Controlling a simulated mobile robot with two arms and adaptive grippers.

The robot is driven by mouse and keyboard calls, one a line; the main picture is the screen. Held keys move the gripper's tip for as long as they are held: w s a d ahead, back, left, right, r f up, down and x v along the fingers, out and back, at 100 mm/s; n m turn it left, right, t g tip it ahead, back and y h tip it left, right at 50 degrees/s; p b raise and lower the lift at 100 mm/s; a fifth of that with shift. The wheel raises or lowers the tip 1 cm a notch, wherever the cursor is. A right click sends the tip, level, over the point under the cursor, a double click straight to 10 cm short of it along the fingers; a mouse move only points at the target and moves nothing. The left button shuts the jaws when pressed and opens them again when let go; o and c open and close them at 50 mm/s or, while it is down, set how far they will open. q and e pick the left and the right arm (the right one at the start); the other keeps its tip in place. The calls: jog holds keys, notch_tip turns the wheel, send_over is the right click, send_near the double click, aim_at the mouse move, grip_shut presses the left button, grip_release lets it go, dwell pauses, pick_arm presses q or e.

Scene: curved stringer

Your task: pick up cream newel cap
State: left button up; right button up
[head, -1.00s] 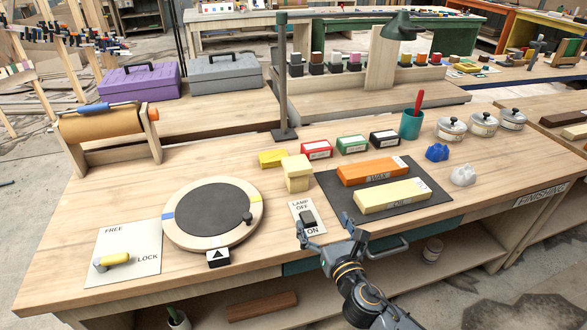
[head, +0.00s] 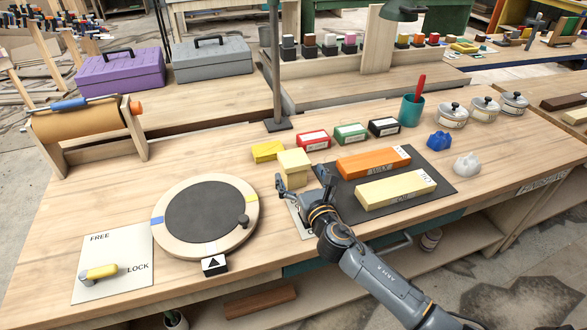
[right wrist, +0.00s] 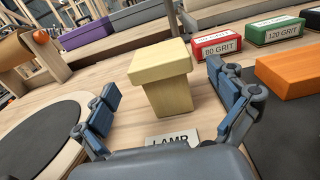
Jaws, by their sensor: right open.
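The cream newel cap (head: 294,168) stands upright on the workbench, between the round turntable and the dark mat. It has a wider square top on a narrower block. My right gripper (head: 298,187) is just in front of it, low over the bench, and partly covers the lamp switch plate. In the right wrist view the cap (right wrist: 161,75) stands centred beyond and between the spread fingers of the gripper (right wrist: 165,98), which is open and empty. The fingers do not appear to touch it. My left gripper is not in view.
The turntable (head: 206,217) is left of the cap. A yellow block (head: 267,151) and a red grit box (head: 314,140) stand behind it. The dark mat (head: 425,166) with orange (head: 372,162) and cream stones (head: 396,189) lies to the right.

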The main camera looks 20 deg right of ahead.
aim_at(294, 161)
jog(key=shift+w, duration=0.4)
jog(key=w, duration=0.3)
jog(key=shift+w, duration=0.3)
jog(key=shift+w+a, duration=0.1)
jog(key=shift+w, duration=0.4)
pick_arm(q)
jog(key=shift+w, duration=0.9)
pick_arm(e)
jog(key=shift+s, duration=0.1)
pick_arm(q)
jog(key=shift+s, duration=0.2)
pick_arm(e)
jog(key=shift+r, duration=0.1)
jog(key=c, duration=1.4)
